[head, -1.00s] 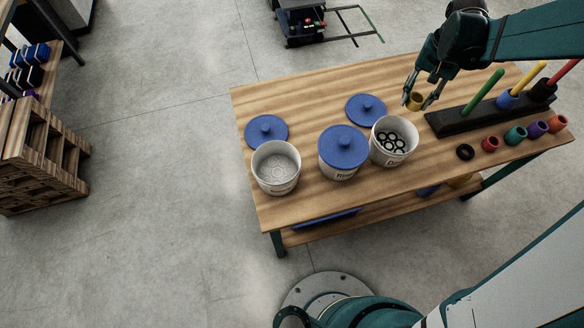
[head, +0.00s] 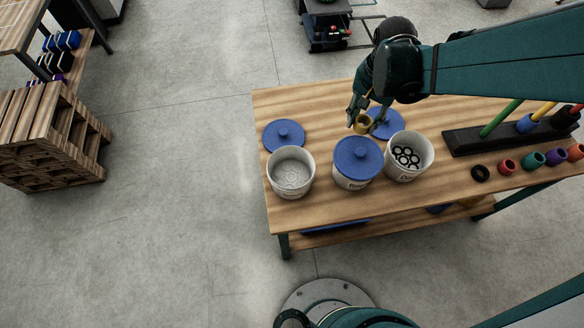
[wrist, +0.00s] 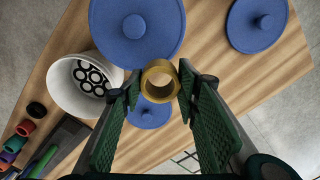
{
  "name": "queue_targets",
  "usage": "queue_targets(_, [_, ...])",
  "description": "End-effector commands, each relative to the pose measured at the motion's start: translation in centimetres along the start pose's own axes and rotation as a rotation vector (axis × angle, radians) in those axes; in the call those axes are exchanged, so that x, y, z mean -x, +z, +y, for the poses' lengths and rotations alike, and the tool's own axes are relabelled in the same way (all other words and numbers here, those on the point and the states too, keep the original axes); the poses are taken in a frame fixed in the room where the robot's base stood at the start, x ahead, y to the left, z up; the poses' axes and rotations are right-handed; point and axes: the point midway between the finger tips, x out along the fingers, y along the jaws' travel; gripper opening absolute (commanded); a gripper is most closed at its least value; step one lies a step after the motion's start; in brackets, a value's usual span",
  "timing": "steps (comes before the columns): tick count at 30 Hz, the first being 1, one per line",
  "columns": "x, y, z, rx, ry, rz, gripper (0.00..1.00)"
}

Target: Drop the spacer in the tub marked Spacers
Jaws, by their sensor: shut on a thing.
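My gripper (head: 361,117) is shut on a gold ring-shaped spacer (head: 361,126). The wrist view shows the spacer (wrist: 160,65) between the two fingertips. They hang above the table's back side, behind the lidded tub. Three white tubs stand in a row. The left tub (head: 291,188) is open, with a pale, patterned inside. The middle tub (head: 352,184) has a blue lid (head: 357,153) on it. The right tub (head: 408,174) is open and holds several black rings. The tub labels are too small or too turned to read surely.
Loose blue lids lie behind the left tub (head: 284,133) and beside my gripper (head: 386,124). At right are a black peg rack (head: 470,141), a black ring (head: 480,173) and several coloured rings (head: 532,159). The wooden table's (head: 330,212) front left is clear.

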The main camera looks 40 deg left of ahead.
Motion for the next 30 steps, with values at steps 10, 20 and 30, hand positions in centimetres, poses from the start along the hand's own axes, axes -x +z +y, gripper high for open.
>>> queue_targets(10, [0.3,6.8,-4.3,0.004,0.000,0.000,0.20])
queue_targets(20, [0.5,13.2,-7.2,0.004,0.000,0.000,0.20])
queue_targets(30, [0.6,19.3,-9.1,0.003,0.000,0.000,0.20])
